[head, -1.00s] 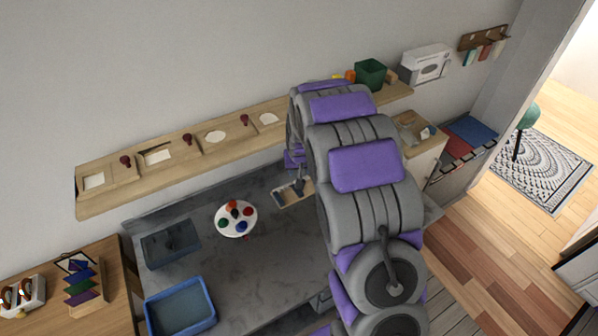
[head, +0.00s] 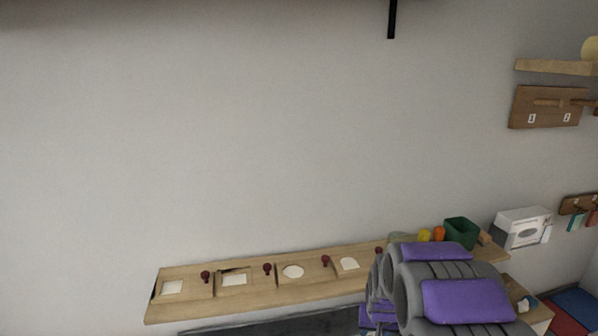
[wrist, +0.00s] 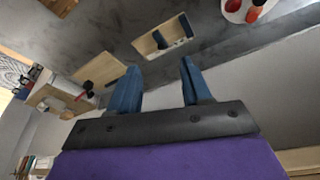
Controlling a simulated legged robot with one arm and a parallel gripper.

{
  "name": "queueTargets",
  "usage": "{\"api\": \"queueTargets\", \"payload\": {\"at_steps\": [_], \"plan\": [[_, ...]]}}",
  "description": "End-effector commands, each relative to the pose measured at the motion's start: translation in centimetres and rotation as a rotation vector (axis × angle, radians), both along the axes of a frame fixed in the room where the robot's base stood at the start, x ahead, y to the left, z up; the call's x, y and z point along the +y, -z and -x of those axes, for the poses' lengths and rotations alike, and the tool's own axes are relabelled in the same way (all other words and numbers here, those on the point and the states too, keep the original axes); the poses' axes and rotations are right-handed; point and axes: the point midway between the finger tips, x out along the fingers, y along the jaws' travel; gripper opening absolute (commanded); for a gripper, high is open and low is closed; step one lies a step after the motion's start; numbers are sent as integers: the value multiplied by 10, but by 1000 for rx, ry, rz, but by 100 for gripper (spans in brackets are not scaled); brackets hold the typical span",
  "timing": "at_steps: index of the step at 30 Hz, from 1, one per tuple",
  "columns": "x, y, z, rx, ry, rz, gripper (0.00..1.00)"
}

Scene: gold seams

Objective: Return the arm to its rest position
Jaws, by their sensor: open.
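My gripper (wrist: 158,82) shows in the wrist view with its two blue fingers apart and nothing between them. Beyond the fingers lies the grey counter (wrist: 110,25), with a wooden tray (wrist: 150,46) holding a dark blue item and a small white part. In the head view my arm, grey with purple pads, rises at the lower right in front of the wooden shelf. My gripper is hidden in the head view.
A wooden shelf (head: 200,306) with cut-out shapes and dark red knobs runs along the wall. A green bin (head: 461,233) and a white box (head: 522,228) stand at its right. A white plate (wrist: 243,12) with red items is at the wrist view's top right.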

Motion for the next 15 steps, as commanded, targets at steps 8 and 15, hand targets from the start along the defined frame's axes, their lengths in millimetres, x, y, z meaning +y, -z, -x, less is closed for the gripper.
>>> {"api": "queueTargets", "payload": {"at_steps": [8,15], "plan": [[25,-55,97,121,-39,-15,48],[44,-86,191,233,-78,-31,48]]}}
